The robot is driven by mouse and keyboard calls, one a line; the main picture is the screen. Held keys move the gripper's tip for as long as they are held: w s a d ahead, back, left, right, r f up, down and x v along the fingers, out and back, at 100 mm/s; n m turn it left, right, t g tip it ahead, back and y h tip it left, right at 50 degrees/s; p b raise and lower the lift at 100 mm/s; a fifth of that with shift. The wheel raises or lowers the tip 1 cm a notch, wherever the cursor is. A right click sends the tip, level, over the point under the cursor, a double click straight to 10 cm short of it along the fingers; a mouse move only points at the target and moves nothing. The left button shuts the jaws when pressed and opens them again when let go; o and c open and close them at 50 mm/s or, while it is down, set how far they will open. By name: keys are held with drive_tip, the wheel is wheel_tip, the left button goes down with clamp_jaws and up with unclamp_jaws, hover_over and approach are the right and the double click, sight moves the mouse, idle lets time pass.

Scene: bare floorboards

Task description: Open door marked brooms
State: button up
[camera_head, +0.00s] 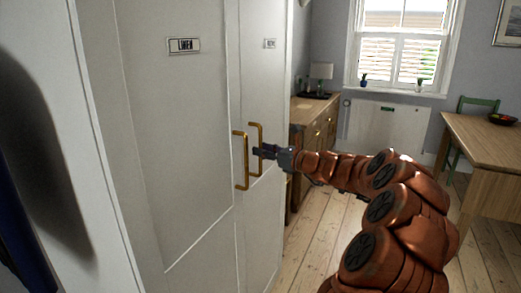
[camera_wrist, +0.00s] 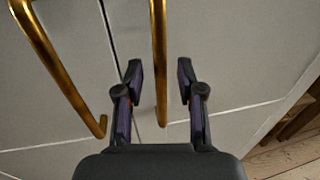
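A tall white cabinet has two doors side by side. The left door (camera_head: 185,120) carries a label reading LINEN (camera_head: 183,45). The right door (camera_head: 268,90) has a label (camera_head: 270,43) too small to read for certain. Each door has a brass bar handle: the left one (camera_head: 240,162) and the right one (camera_head: 258,135). My gripper (camera_head: 260,151) is at the right door's handle. In the wrist view my gripper (camera_wrist: 160,75) is open, with the right handle (camera_wrist: 159,45) between its fingers and gaps on both sides. The left handle (camera_wrist: 62,72) is outside, left of the fingers.
A wooden sideboard (camera_head: 318,125) with a lamp stands beyond the cabinet. A wooden table (camera_head: 485,140) with a bowl and a green chair (camera_head: 478,105) are at the right. A radiator (camera_head: 385,125) is under the window. Bare floorboards (camera_head: 310,235) lie clear before the doors.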

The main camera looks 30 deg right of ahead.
drive_tip(key=shift+x, duration=0.85)
drive_tip(key=shift+d, duration=0.1)
clamp_jaws()
